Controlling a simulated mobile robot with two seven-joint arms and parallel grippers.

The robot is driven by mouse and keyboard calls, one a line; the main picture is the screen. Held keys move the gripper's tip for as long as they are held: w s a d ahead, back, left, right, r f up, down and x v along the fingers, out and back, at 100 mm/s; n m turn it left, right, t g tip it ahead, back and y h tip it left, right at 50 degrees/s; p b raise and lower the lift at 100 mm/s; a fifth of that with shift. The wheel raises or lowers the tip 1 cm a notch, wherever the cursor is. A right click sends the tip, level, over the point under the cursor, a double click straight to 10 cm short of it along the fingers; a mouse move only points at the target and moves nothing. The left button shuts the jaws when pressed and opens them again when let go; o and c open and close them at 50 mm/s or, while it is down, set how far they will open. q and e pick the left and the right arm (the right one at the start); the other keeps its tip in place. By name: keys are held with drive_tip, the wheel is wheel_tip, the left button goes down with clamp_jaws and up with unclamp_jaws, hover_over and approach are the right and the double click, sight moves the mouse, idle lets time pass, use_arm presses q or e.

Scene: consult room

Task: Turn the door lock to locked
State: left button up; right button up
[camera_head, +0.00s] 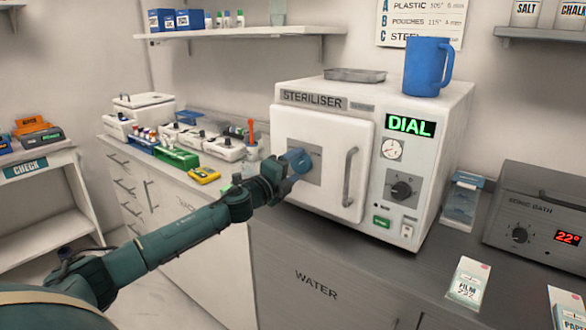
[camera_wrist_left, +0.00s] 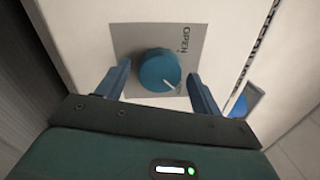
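The steriliser (camera_head: 425,120) is a white box on the counter with a closed front door (camera_head: 325,185). The door lock is a round blue knob (camera_wrist_left: 160,66) on a grey plate (camera_wrist_left: 128,38) marked OPEN; a white pointer line on the knob runs toward the lower right in the left wrist view. In the head view the knob (camera_head: 300,160) is partly hidden by my left gripper (camera_head: 286,170). In the left wrist view my left gripper (camera_wrist_left: 158,74) is open, with one finger on each side of the knob and gaps between. My right gripper is not in view.
A grey door handle (camera_head: 349,177) stands out right of the lock. The steriliser's panel has a black dial (camera_head: 402,189) and a display reading DIAL (camera_head: 410,125). A blue mug (camera_head: 427,67) and a metal tray (camera_head: 355,75) sit on top. Several small items line the counter at left.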

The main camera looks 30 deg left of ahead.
use_arm(q)
drive_tip(key=shift+o, duration=0.2)
drive_tip(key=shift+s+a+f, duration=0.1)
drive_tip(key=shift+s, duration=0.3)
drive_tip(key=s+b, duration=0.4)
drive_tip(key=s, duration=0.8)
drive_tip(key=shift+s+a+f, duration=0.15)
drive_tip(key=shift+a+f, duration=0.2)
drive_tip(key=shift+a, duration=0.1)
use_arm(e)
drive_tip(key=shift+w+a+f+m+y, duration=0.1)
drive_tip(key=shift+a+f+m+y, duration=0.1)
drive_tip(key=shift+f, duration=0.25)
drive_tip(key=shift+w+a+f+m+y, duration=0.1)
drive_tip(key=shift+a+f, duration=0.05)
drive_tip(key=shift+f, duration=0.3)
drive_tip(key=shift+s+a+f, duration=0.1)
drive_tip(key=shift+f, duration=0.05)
use_arm(q)
drive_tip(key=shift+f, duration=0.1)
